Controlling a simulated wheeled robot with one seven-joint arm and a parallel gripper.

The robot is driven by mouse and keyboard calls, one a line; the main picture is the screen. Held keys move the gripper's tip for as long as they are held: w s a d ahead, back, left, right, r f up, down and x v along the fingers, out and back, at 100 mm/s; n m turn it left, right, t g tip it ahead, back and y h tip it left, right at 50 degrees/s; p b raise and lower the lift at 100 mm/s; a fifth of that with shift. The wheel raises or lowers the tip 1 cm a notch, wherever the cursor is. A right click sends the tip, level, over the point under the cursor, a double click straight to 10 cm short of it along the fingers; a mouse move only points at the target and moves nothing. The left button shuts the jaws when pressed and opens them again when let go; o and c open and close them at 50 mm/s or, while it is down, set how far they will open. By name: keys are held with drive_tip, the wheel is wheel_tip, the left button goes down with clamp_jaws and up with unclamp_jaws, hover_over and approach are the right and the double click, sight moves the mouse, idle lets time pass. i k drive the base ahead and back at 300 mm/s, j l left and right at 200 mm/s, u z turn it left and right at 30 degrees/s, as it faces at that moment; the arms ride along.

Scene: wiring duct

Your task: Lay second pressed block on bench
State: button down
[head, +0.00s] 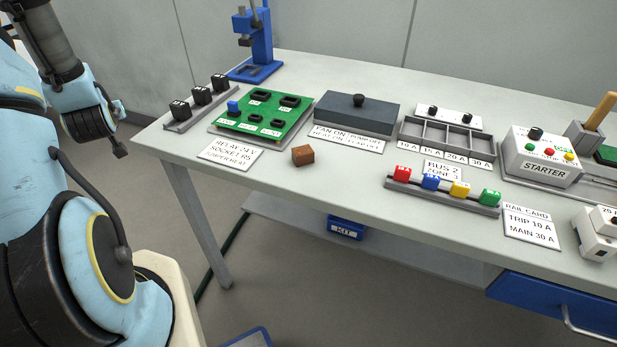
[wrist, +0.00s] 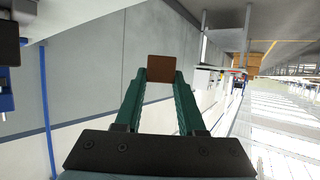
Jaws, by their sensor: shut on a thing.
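My gripper (wrist: 160,77) shows in the wrist view, its two green fingers shut on a brown block (wrist: 161,63) at their tips. The held block is clear of any surface that I can see in that view. My gripper and the held block are not visible in the head view, where my arm fills the left side. Another brown block (head: 302,155) lies on the bench (head: 340,180), in front of the green relay board (head: 262,114) and the grey lidded box (head: 357,112).
A blue press (head: 255,45) stands at the back left corner. A relay label card (head: 230,154) lies left of the block on the bench. A rail with coloured blocks (head: 441,197) lies to the right. Bare bench top lies between the lying block and this rail.

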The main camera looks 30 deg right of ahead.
sight(345, 172)
drive_tip(key=k+l+z, duration=0.1)
drive_tip(key=k+z, duration=0.2)
drive_tip(key=k, duration=0.15)
drive_tip(key=k+l+z, duration=0.15)
drive_tip(key=k+z, duration=0.2)
drive_tip(key=k, duration=0.15)
drive_tip(key=i+j+z, duration=0.1)
drive_tip(key=j+z, duration=0.15)
drive_tip(key=i+j+z, duration=0.1)
drive_tip(key=j+z, duration=0.15)
drive_tip(key=j, duration=0.2)
drive_tip(key=j+z, duration=0.2)
drive_tip(key=j, duration=0.2)
drive_tip(key=i+j, duration=0.4)
drive_tip(key=i, duration=0.2)
